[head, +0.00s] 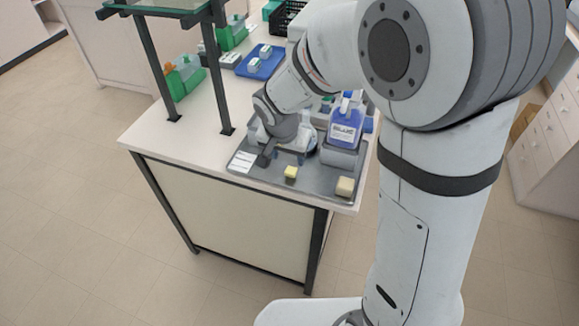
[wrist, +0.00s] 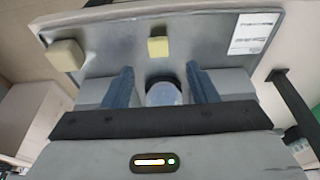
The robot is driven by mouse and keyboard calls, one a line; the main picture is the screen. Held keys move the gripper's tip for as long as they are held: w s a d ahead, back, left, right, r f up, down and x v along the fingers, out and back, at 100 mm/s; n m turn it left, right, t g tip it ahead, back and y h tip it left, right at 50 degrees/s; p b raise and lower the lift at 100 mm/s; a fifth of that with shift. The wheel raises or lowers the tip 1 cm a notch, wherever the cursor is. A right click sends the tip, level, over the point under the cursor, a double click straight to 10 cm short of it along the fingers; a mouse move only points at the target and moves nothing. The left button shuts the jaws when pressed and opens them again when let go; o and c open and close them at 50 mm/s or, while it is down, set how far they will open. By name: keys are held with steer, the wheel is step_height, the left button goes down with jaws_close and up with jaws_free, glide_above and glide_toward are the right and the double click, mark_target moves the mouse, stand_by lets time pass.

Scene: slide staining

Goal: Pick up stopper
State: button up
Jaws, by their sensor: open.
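My gripper (head: 288,156) is open over the grey tray (head: 316,184) at the bench corner. In the wrist view, its two blue fingers (wrist: 160,72) stand apart. A round, pale bluish piece with a dark rim (wrist: 163,93) shows between them, partly hidden by the gripper body; I cannot tell whether it is the stopper. No contact with it shows. A small yellow block (head: 291,172) lies on the tray beyond the fingertips; it also shows in the wrist view (wrist: 158,46). A beige block (head: 345,187) sits near the tray's corner, at upper left in the wrist view (wrist: 66,55).
A blue bottle marked BLUE (head: 345,125) stands beside my gripper. A white label (head: 242,161) lies on the tray's left end. A dark-legged glass stand (head: 150,62), a blue tray (head: 260,64) and green containers (head: 186,76) are farther back. The tray's front strip is mostly clear.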

mark_target(291, 170)
steer(key=p+x, duration=0.1)
steer(key=x, duration=0.6)
steer(key=shift+d+f, duration=0.1)
steer(key=shift+f, duration=0.1)
steer(key=c, duration=1)
